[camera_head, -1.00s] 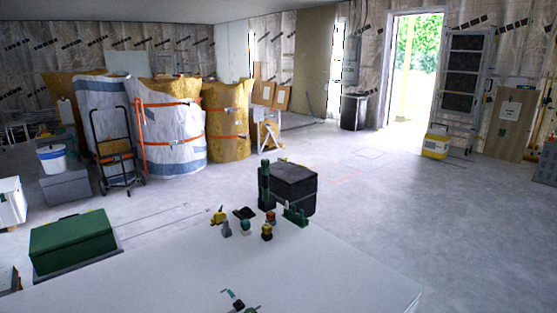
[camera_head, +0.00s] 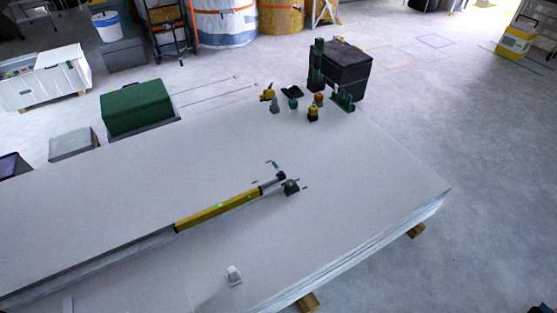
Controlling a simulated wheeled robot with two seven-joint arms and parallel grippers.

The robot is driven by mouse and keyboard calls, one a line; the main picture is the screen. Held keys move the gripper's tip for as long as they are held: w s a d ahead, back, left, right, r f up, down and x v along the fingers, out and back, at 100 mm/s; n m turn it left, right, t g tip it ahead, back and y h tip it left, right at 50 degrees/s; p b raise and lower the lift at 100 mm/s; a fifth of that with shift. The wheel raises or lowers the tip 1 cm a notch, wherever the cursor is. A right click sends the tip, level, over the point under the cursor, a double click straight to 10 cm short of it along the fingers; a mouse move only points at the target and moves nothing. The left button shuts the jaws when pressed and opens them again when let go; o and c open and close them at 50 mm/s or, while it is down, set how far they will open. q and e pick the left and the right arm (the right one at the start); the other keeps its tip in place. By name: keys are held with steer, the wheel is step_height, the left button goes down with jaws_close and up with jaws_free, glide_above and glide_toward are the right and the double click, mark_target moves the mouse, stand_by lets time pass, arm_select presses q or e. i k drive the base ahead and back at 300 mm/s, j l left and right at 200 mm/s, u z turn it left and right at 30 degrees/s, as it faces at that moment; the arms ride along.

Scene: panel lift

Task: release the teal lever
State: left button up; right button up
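A yellow bar-shaped tool (camera_head: 215,210) with black ends lies on the white panel stack (camera_head: 120,200). A thin grey rod and a dark fitting extend from its right end. A small teal piece (camera_head: 273,164), which looks like the teal lever, shows just above that end. It is too small to tell its position or how it is attached. A dark block with a green knob (camera_head: 291,187) sits beside the rod's tip. Neither of my grippers is in view.
Several small coloured items (camera_head: 293,104) stand on the panels' far edge, before a black box (camera_head: 345,72). A small white block (camera_head: 234,275) sits near the front. A green case (camera_head: 136,106) stands left on the floor. The panel surface is otherwise mostly clear.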

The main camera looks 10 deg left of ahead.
mark_target(281, 173)
steer(key=i+l, duration=0.2)
steer(key=l, duration=0.2)
steer(key=i+l+u, duration=0.1)
steer(key=i+l, duration=0.15)
steer(key=l, duration=0.15)
steer(key=i+l, duration=0.2)
steer(key=l, duration=0.2)
steer(key=i+l+u, duration=0.1)
steer(key=l, duration=0.3)
steer(key=i+l, duration=0.3)
steer(key=l, duration=0.15)
steer(key=i+l+u, duration=0.1)
steer(key=l, duration=0.3)
steer(key=i+l, duration=0.3)
steer(key=l, duration=0.15)
steer(key=i+l+u, duration=0.1)
steer(key=l, duration=0.35)
steer(key=i, duration=0.05)
